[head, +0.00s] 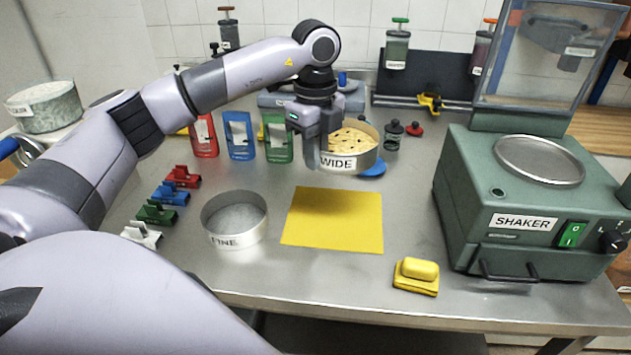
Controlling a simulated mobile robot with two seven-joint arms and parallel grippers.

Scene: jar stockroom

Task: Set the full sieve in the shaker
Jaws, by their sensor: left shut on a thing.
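The full sieve (367,158) is a round metal sieve labelled WIDE, filled with pale yellow material with dark bits. It is at the back middle of the steel table. My left gripper (313,155) is shut on its left rim, and its fingers hide part of that side. I cannot tell whether the sieve touches the table. The green shaker (468,195) stands at the right, with a bare round metal plate (540,161) on top. Its clear hood (545,55) stands raised behind the plate. My right gripper is not in view.
A second sieve labelled FINE (234,241), with nothing seen inside, stands left of a yellow mat (333,220). Coloured clips (163,212) and packets (240,137) stand left and behind. The mat is bare.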

